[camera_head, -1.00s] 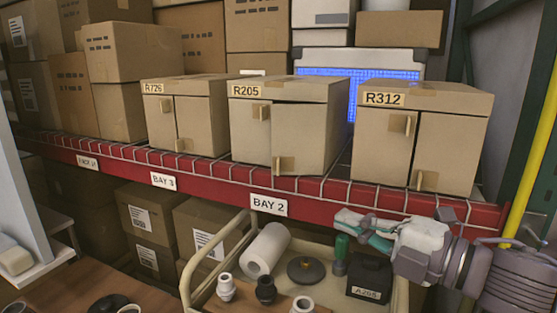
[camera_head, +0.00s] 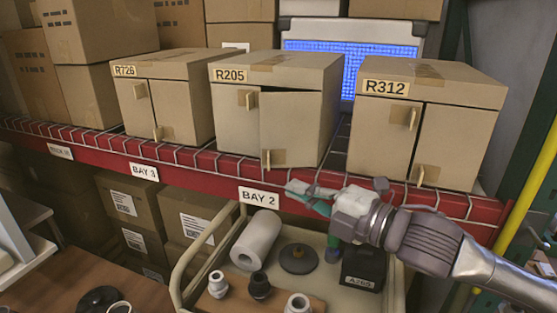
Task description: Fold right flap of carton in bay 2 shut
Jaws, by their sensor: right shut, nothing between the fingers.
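The carton R205 (camera_head: 235,118) stands on the shelf above the BAY 2 label (camera_head: 260,196). Its right flap (camera_head: 288,125) stands slightly ajar, with a dark gap along its top edge and a small tab (camera_head: 267,160) low on its left side. Its left flap looks flush. My right gripper (camera_head: 292,190) reaches in from the right, shut and empty. In the picture it is just below the carton's right flap, in front of the red shelf beam, and looks apart from the carton. My left gripper is not in view.
Carton R312 (camera_head: 383,130) stands to the right and carton R726 (camera_head: 180,105) to the left. The red shelf beam (camera_head: 200,182) runs below them. A cart (camera_head: 178,285) below holds a white roll (camera_head: 257,240), a black box (camera_head: 362,268) and lamp parts. A yellow post (camera_head: 530,190) stands at right.

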